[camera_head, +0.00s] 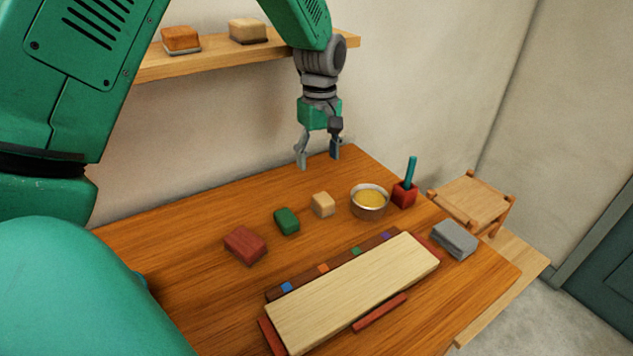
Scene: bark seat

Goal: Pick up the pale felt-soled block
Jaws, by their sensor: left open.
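A pale block (248,30) with a thin dark layer under it rests on the wall shelf (230,62), at the top of the view. My left gripper (319,157) is open and empty, pointing down above the back edge of the table, below and to the right of that block. My left forearm passes close to the right of the block. A smaller pale block (322,204) stands on the table below the gripper; no sole shows on it. My right gripper is not in view.
An orange-brown block (181,39) with a grey base shares the shelf. The wooden table (190,240) holds a red block (245,245), green block (287,221), metal bowl (369,203), red holder (404,194), grey block (454,239) and long pale board (350,290). Its back left is clear.

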